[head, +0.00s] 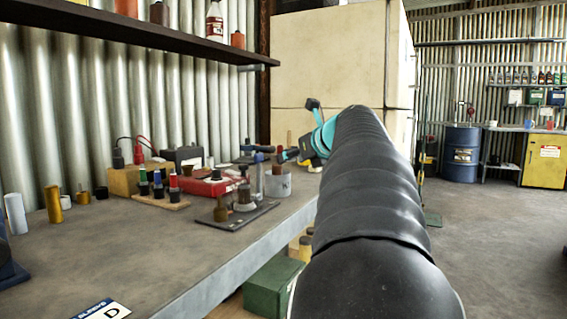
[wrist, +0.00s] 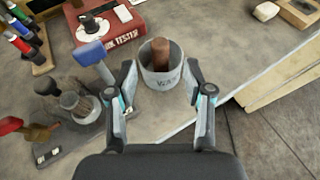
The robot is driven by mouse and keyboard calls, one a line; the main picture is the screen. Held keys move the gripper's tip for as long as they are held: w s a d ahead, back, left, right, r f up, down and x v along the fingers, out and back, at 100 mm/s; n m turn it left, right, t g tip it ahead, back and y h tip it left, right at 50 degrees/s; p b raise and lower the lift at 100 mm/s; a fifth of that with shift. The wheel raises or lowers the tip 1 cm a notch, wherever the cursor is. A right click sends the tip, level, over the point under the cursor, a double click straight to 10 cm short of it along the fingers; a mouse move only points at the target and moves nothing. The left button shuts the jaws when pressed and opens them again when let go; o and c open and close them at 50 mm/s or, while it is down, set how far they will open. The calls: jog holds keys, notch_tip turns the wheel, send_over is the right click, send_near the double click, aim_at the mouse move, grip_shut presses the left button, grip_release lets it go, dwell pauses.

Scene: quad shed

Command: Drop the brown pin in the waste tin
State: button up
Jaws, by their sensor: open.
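The waste tin (wrist: 162,80) is a grey open can with dark lettering, standing on the bench near its edge. It also shows in the head view (head: 278,186). A brown pin (wrist: 160,54) stands roughly upright inside the tin, its top above the rim; its lower end is hidden by the tin wall. My gripper (wrist: 161,76) is open and empty, its two fingers apart on either side of the near part of the tin in the wrist view.
A blue-headed tool (wrist: 90,52) stands left of the tin. A dark board (wrist: 75,140) with brushes is at lower left, and a red tester box (wrist: 110,22) behind. The bench edge drops away at right. A shelf (head: 130,30) hangs over the bench.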

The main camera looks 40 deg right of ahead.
jog(key=v, duration=0.3)
jog(key=shift+s, duration=0.2)
jog(key=shift+a, duration=0.15)
dwell(0.3)
